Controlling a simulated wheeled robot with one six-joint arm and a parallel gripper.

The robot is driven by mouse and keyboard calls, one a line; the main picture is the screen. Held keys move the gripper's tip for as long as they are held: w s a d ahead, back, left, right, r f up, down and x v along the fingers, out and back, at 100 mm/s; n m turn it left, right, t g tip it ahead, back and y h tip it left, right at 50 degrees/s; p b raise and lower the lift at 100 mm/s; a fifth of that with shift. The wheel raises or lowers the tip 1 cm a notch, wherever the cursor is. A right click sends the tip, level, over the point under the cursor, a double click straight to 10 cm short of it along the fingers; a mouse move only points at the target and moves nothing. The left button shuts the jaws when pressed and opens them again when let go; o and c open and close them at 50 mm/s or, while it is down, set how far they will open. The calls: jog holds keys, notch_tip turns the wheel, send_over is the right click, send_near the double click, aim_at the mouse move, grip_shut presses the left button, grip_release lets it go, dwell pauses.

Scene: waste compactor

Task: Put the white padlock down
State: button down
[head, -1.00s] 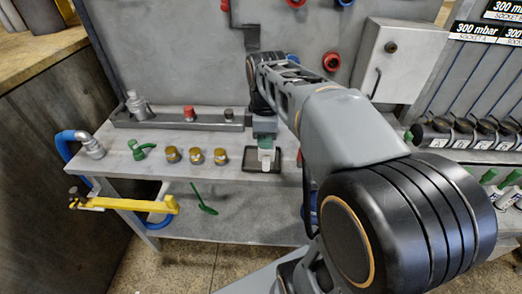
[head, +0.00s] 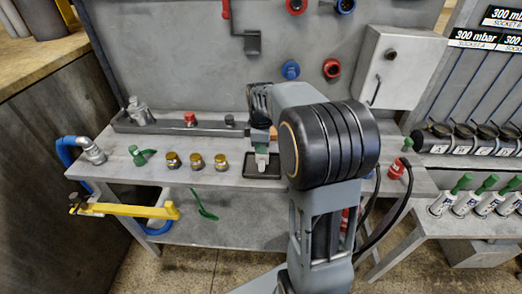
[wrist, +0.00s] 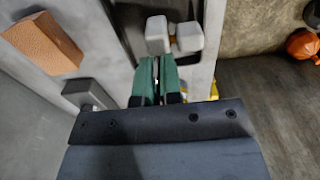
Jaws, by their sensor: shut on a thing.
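The white padlock (head: 262,160) shows in the head view as a small pale piece just below my gripper (head: 262,148). It is upright and over the small black tray (head: 249,171) on the grey bench. I cannot tell whether it touches the tray. In the wrist view, my gripper (wrist: 158,68) has green fingers close together, shut on the padlock. Pale blocky parts (wrist: 157,34) show right at and beyond the fingertips. The fingers hide part of the padlock's outline.
Several brass fittings (head: 196,161) and a green-handled part (head: 141,155) stand left of the tray. A raised ledge (head: 165,126) with a red knob (head: 190,118) runs behind. A yellow bar (head: 130,209) juts out below the bench's left front. My arm hides bench area to the right.

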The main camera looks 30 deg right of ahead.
jog(key=shift+f, duration=0.8)
jog(key=shift+f, duration=0.15)
jog(key=c, duration=1.3)
grip_release()
